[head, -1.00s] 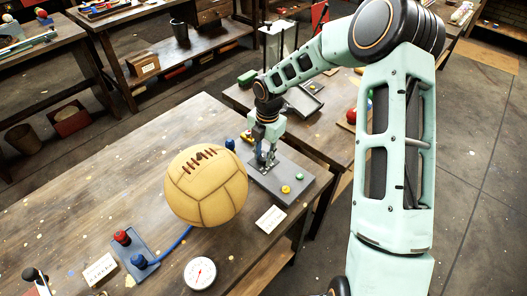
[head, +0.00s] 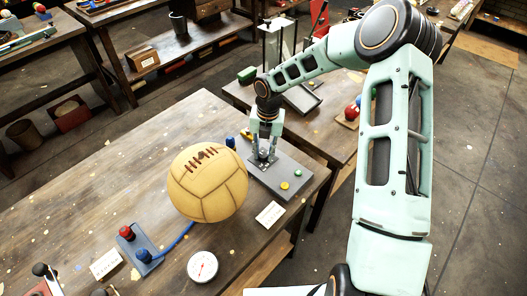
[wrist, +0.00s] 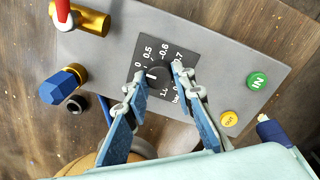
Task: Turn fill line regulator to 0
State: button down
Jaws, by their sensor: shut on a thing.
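The fill line regulator is a black knob (wrist: 154,76) on a dark scale plate (wrist: 186,51) marked 0, 0.5, 0.6, 0.7 and more. The plate is on a grey panel (wrist: 226,62), which also shows on the table in the head view (head: 292,184). A pale mark shows on the knob; its exact reading is unclear. My gripper (wrist: 157,73) is shut on the knob, with a fingertip on each side. The fingers hide part of the scale. In the head view my gripper (head: 264,161) points down at the panel, and the knob is hidden.
A green IN button (wrist: 257,80) and a yellow button (wrist: 229,118) sit on the panel. A blue-capped valve (wrist: 63,85) and a red lever (wrist: 64,12) are on its other side. A leather ball (head: 208,184) and a gauge (head: 202,267) are nearby.

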aim_at(266, 155)
jog(key=c, duration=1.6)
grip_release()
jog(key=shift+r, duration=0.1)
jog(key=r, duration=0.8)
jog(key=d+r, duration=0.1)
jog(key=r, duration=0.2)
jog(key=shift+r, duration=0.4)
jog(key=shift+a, duration=0.1)
